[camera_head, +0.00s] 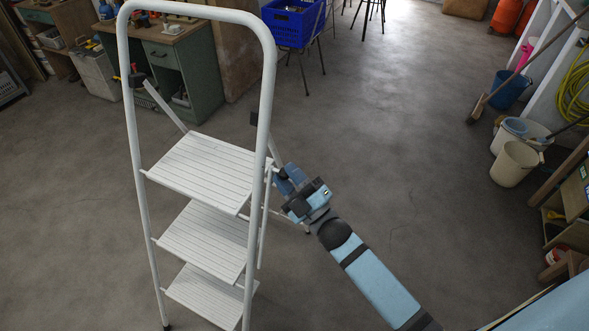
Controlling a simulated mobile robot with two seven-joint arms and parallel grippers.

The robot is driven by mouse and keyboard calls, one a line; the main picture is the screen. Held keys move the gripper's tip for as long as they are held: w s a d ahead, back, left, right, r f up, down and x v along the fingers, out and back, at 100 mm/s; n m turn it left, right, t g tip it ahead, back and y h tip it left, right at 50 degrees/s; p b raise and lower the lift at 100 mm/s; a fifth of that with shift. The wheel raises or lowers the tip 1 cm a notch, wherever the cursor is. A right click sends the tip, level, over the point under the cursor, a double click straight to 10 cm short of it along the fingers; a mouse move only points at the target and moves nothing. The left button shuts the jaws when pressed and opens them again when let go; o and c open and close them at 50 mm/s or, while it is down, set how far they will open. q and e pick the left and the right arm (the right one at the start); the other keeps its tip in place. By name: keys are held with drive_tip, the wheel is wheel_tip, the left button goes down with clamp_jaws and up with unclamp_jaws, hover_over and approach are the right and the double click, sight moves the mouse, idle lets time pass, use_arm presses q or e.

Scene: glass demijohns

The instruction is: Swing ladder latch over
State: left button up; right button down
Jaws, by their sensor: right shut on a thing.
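A white stepladder (207,240) stands open and upright at the left of centre, with a tall hoop rail and ribbed steps. My right gripper (279,176), at the end of a light-blue arm from the lower right, is at the ladder's right side, level with the top step. Its jaws are shut on a small part there, the ladder latch, which the fingers and the rail mostly hide. How far the latch is turned cannot be made out. My left gripper is not in view.
A green workbench (190,75) and a blue crate (293,22) on a stand are behind the ladder. Buckets (513,163), a broom (478,108) and shelving line the right side. The grey floor between is clear.

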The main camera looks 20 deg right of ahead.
drive_tip(key=shift+s+a+r, duration=0.1)
drive_tip(key=shift+s+a, duration=0.1)
drive_tip(key=shift+a, duration=0.05)
drive_tip(key=c, duration=1.1)
unclamp_jaws()
drive_tip(key=shift+s, duration=0.1)
drive_tip(key=shift+b+v, duration=1.1)
drive_tip(key=shift+v, duration=5.8)
